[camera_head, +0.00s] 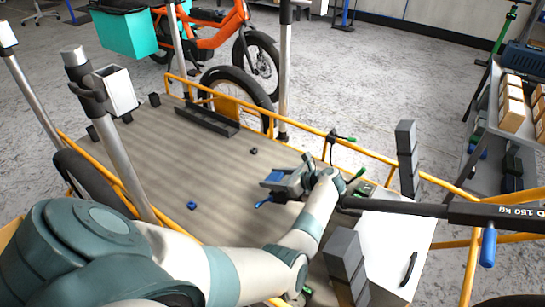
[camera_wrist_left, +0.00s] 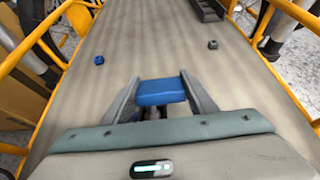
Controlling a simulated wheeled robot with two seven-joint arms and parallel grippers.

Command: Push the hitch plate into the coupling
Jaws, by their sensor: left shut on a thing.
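My left gripper (camera_head: 272,182) is low over the wooden cargo deck (camera_head: 200,165). In the left wrist view its two grey fingers (camera_wrist_left: 160,90) stand either side of a flat blue piece (camera_wrist_left: 160,92) and are shut on it. The blue piece also shows at the gripper's tip in the head view (camera_head: 275,177). I cannot tell whether it is the hitch plate. A black bar marked "150 kg" (camera_head: 440,209) runs across the right, with a blue grip (camera_head: 488,247) hanging from it. I cannot make out the coupling. My right gripper is not in view.
A small blue block (camera_head: 191,205) and a small dark block (camera_head: 253,151) lie on the deck. A black channel (camera_head: 207,121) sits at the deck's far end. Yellow rails and upright posts border the deck. A white panel (camera_head: 390,240) lies right of my arm.

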